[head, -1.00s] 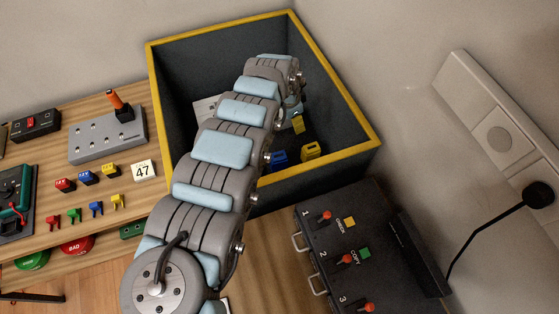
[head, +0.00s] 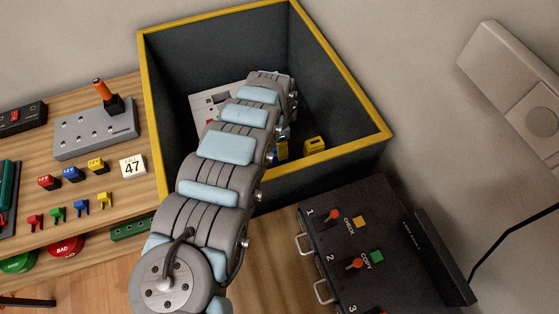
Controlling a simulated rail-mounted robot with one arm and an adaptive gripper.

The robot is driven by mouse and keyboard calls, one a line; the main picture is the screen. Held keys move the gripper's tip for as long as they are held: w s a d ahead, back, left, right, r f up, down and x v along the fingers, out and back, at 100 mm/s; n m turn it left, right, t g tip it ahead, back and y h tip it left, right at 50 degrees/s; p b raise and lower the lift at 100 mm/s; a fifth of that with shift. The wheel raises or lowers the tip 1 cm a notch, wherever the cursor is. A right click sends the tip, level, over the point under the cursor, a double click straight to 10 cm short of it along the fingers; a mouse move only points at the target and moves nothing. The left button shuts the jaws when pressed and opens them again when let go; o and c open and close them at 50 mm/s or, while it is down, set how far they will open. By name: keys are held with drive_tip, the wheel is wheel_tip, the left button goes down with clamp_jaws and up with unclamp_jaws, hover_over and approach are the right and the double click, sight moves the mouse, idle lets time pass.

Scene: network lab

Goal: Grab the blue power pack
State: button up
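My arm reaches into a dark box with a yellow rim (head: 350,147). My gripper is hidden behind the arm's last links inside the box, so its fingers and anything between them do not show. A small blue piece (head: 281,151), possibly the blue power pack, lies in the box and is partly covered by the arm. A yellow block (head: 315,145) lies just right of it. Another blue block (head: 74,174) sits on the wooden bench at left, between a red block (head: 48,182) and a yellow block (head: 98,166).
The box's tall walls surround the arm's end. A pale panel (head: 212,103) is inside, left of the arm. A black console (head: 375,235) with red levers stands in front of the box.

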drive_tip(key=shift+f+b, duration=0.35)
drive_tip(key=shift+f, duration=0.85)
drive_tip(key=f, duration=0.1)
drive_tip(key=f+b, duration=0.2)
drive_tip(key=f, duration=0.1)
drive_tip(key=shift+s+d, duration=0.35)
drive_tip(key=shift+f+b, duration=0.4)
drive_tip(key=shift+f, duration=0.05)
drive_tip(key=shift+a, duration=0.1)
drive_tip(key=shift+r, duration=0.1)
drive_tip(key=c, duration=1.3)
